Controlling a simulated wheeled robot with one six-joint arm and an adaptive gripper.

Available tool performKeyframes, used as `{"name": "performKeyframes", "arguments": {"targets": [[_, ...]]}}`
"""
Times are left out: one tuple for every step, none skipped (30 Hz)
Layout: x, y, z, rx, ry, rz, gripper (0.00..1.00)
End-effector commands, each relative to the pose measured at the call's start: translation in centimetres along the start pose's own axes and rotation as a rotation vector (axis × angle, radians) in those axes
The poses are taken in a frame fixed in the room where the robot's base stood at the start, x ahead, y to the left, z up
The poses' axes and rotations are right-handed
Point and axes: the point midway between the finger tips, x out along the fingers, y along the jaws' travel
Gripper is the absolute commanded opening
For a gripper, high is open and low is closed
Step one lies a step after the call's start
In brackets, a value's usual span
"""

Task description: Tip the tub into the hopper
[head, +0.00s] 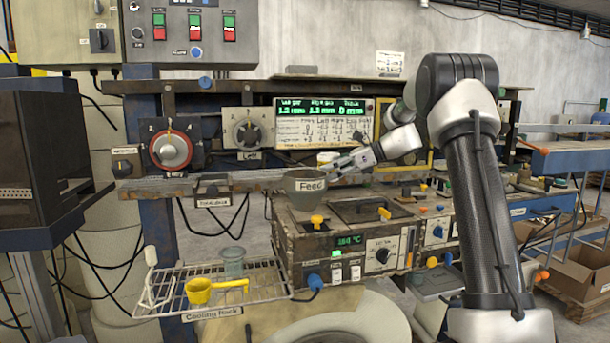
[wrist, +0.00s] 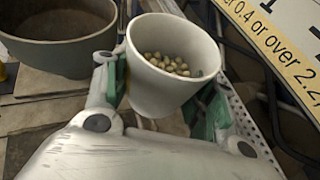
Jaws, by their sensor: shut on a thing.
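The white tub (wrist: 160,98) is held between the green-padded fingers of my gripper (wrist: 166,92) in the wrist view. Several pale beige pellets lie inside it. In the head view my gripper (head: 345,162) is just above and right of the hopper, with the small pale tub (head: 327,157) at its fingers. The hopper is a grey round bowl labelled "Feed" (head: 311,185) on top of the machine. It also shows in the wrist view, left of the tub (wrist: 62,54), apart from it. The visible inside of the hopper shows no pellets.
A wire cooling rack (head: 165,283) at lower left holds a yellow scoop (head: 200,291) and a clear cup (head: 233,262). The machine top right of the hopper carries a dark lid (head: 368,209) with a yellow knob. A dial panel and a green display (head: 322,113) stand behind.

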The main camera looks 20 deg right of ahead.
Motion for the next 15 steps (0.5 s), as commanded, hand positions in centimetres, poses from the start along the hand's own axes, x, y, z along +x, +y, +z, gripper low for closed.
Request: {"name": "performKeyframes", "arguments": {"targets": [[-0.1,0.1,0.3,-0.015,0.006,-0.005,0.3],[-0.1,0.2,0.4,-0.024,0.01,-0.009,0.3],[-0.1,0.2,0.6,-0.038,0.016,-0.016,0.3],[-0.2,0.3,0.8,-0.049,0.021,-0.021,0.3],[-0.2,0.4,1.0,-0.061,0.026,-0.026,0.3],[-0.3,0.5,1.3,-0.079,0.034,-0.033,0.3],[-0.3,0.6,1.4,-0.091,0.04,-0.039,0.3],[-0.4,0.7,1.6,-0.104,0.046,-0.044,0.3],[-0.5,0.8,1.9,-0.122,0.054,-0.051,0.3],[-0.5,0.8,2.1,-0.135,0.06,-0.057,0.3],[-0.5,0.9,2.3,-0.148,0.065,-0.062,0.3],[-0.6,1.1,2.6,-0.164,0.072,-0.069,0.3],[-0.7,1.2,2.8,-0.178,0.078,-0.075,0.3],[-0.7,1.2,3.0,-0.191,0.085,-0.08,0.3],[-0.8,1.4,3.2,-0.207,0.093,-0.087,0.3]]}}
